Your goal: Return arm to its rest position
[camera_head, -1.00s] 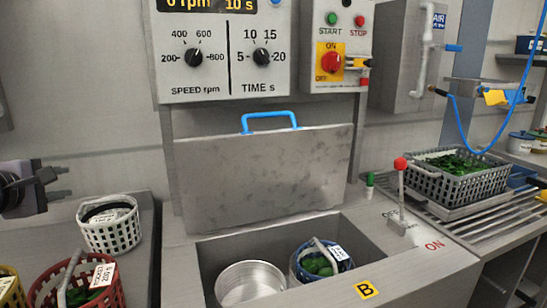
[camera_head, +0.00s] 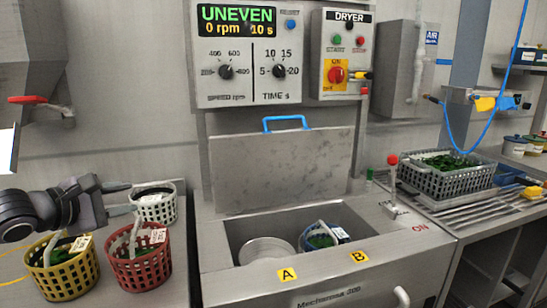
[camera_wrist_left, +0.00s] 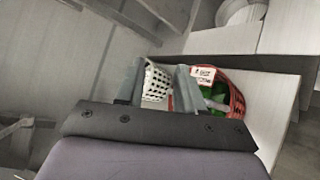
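My left gripper (camera_head: 128,198) comes in from the left in the head view, above the left counter. Its two fingers are apart with nothing between them, and their tips overlap the left edge of the white basket (camera_head: 160,209) in the picture. In the left wrist view the spread fingers (camera_wrist_left: 158,88) also hold nothing; the white basket (camera_wrist_left: 156,80) and the red basket (camera_wrist_left: 236,95) show beyond. My right gripper is not in view.
A yellow basket (camera_head: 72,277) and a red basket (camera_head: 143,271) stand below my left gripper. The spinner lid (camera_head: 282,170) is up; a blue basket (camera_head: 305,240) sits in its B side. The display (camera_head: 237,20) reads UNEVEN. A grey crate (camera_head: 447,182) of greens stands right.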

